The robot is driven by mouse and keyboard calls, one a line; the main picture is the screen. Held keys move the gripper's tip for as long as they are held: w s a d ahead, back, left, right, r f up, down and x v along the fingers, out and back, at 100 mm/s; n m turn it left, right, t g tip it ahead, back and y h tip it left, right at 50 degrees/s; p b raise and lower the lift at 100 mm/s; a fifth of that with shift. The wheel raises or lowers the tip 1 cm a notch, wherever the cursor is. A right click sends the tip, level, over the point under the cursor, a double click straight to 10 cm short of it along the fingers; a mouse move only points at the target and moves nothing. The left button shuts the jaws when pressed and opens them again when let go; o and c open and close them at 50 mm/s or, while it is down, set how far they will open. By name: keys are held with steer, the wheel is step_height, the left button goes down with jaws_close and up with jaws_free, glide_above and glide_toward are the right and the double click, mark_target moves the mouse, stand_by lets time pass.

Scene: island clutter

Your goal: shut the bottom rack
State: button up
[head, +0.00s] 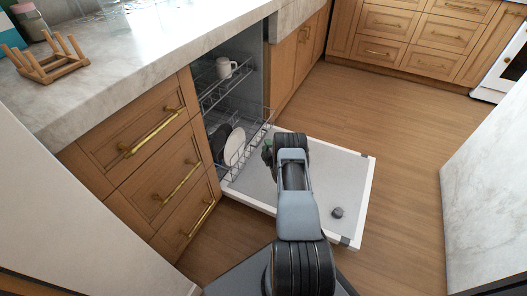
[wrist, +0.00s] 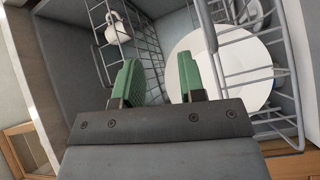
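The bottom rack (head: 262,130) is a grey wire basket low in the open dishwasher. Its front edge lies around the dishwasher's opening, by the inner end of the lowered door (head: 350,185). A white plate (head: 235,146) stands in it beside dark dishes (head: 219,138). My gripper (head: 267,151) is at the rack's front, partly hidden by my arm in the head view. In the wrist view my gripper (wrist: 158,82) has its two green fingers apart with nothing held. The plate (wrist: 235,72) and rack wires (wrist: 287,70) are just beyond; I cannot tell if the fingers touch them.
The upper rack (head: 213,94) holds a white mug (head: 224,68). A dark round part (head: 337,212) sits on the door's inner face. Drawers (head: 160,150) stand to the left, a marble-sided block (head: 490,180) to the right. The wood floor (head: 400,130) beyond the door is clear.

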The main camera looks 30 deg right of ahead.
steer(key=s+f+t+b, duration=0.15)
steer(key=s+f, duration=0.25)
steer(key=f, duration=0.4)
steer(key=w+d+r+b, duration=0.1)
steer(key=w+d+b, duration=0.1)
steer(key=w, duration=0.4)
steer(key=w+d+r+n+b, duration=0.1)
steer(key=w+b, duration=0.4)
steer(key=w, duration=0.2)
steer(key=shift+d, duration=0.35)
steer(key=shift+c, duration=0.4)
steer(key=shift+f, duration=0.1)
jaws_close()
